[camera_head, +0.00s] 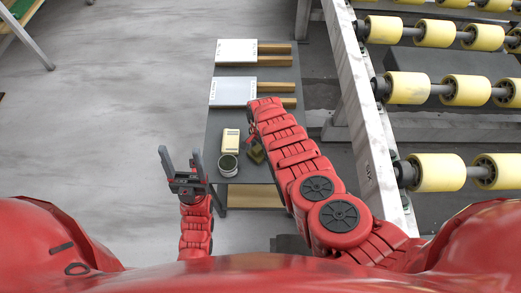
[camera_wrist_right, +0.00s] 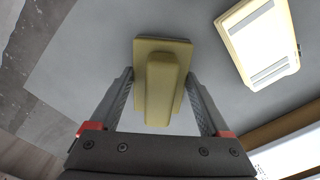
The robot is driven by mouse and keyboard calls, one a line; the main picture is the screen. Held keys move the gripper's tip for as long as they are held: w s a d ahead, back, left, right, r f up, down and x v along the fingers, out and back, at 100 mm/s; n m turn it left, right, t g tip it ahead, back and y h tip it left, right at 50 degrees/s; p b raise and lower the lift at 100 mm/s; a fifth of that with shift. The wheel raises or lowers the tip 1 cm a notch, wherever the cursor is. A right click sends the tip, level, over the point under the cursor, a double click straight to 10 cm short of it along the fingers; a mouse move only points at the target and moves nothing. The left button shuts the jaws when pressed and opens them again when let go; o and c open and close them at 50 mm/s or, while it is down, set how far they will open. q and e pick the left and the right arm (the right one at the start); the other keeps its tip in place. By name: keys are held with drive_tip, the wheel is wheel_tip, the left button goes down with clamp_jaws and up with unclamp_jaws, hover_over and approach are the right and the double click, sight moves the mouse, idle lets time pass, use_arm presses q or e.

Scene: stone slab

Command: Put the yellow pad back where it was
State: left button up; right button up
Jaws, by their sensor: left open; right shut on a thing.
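The yellow pad (camera_head: 257,154), olive-toned with a raised block-shaped grip, is in my right gripper (camera_head: 252,142) over the near right part of the grey table.
A cream box with a pale label (camera_head: 230,140) and a dark round tin (camera_head: 228,165) stand left of the pad. Two white-labelled boards with wooden strips (camera_head: 236,52) (camera_head: 233,92) lie farther back on the table (camera_head: 222,122). A roller conveyor (camera_head: 365,140) stands to the right.

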sight(260, 146)
drive_tip(key=shift+f, duration=0.2)
drive_tip(key=o, duration=1.4)
drive_tip(key=shift+o, duration=0.2)
wheel_tip(260, 146, up, 4)
drive_tip(key=p, duration=0.3)
drive_tip(key=shift+s+f, duration=0.1)
drive_tip(key=shift+r, duration=4.3)
